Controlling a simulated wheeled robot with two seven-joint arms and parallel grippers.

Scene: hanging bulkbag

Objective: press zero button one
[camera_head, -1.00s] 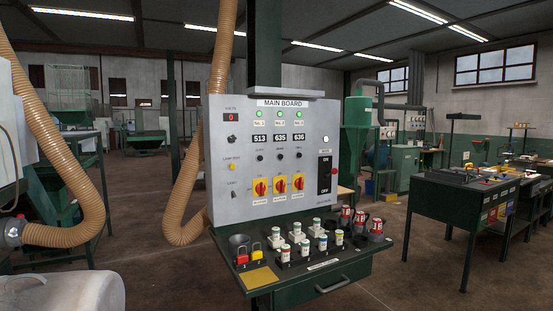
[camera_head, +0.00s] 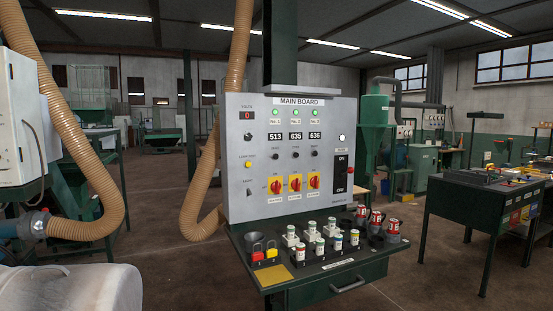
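The grey main board (camera_head: 238,205) stands upright near the middle of the head view. Display one (camera_head: 275,136) reads 513, with a lit green lamp, No. 1 (camera_head: 275,114), above it. A small dark round button (camera_head: 276,157) sits below display one; its label is too small to read, so I cannot confirm it is zero button one. Similar dark buttons sit below display two (camera_head: 295,136), reading 635, and display three (camera_head: 315,136), reading 636. Neither of my grippers is in view, and nothing covers the board's front.
A green shelf (camera_head: 345,281) below the board holds padlocks (camera_head: 271,254), several small bottles and red plugs (camera_head: 376,222). Ribbed tan hoses (camera_head: 75,140) hang at the left. A pale rounded object (camera_head: 70,290) fills the lower left corner. A dark bench (camera_head: 470,212) stands at right.

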